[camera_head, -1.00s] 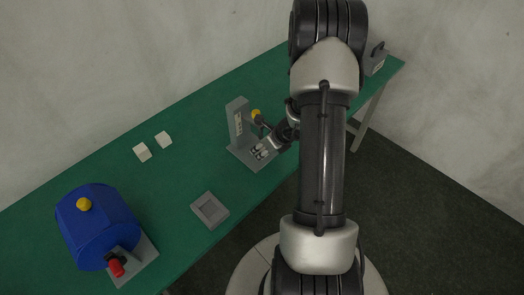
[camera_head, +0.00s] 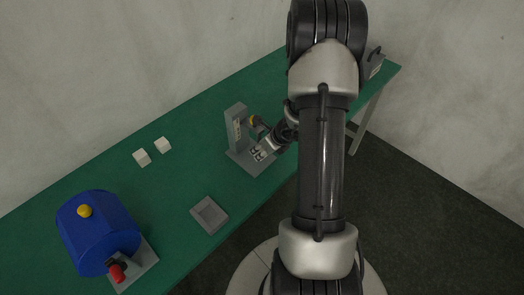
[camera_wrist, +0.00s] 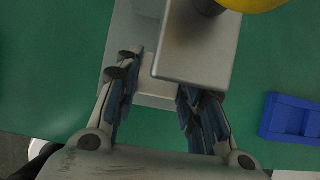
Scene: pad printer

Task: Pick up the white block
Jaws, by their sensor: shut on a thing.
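My gripper (camera_head: 260,155) is low at the grey pad printer (camera_head: 237,128), over its base plate. In the wrist view, my gripper's fingers (camera_wrist: 157,85) stand on either side of a pale block (camera_wrist: 158,90) and are shut on it. The printer's grey upper part (camera_wrist: 197,45) covers some of this block, and its outline merges with the pale base. In the head view my fingers hide the held block. Two other white blocks, a nearer one (camera_head: 142,158) and a farther one (camera_head: 162,145), lie on the green table.
A shallow grey tray (camera_head: 224,217) lies near the table's front edge. A blue machine (camera_head: 97,235) with yellow and red knobs stands at the lower left. A grey device (camera_head: 375,63) is at the far right end. The green table (camera_head: 100,165) is clear around the two blocks.

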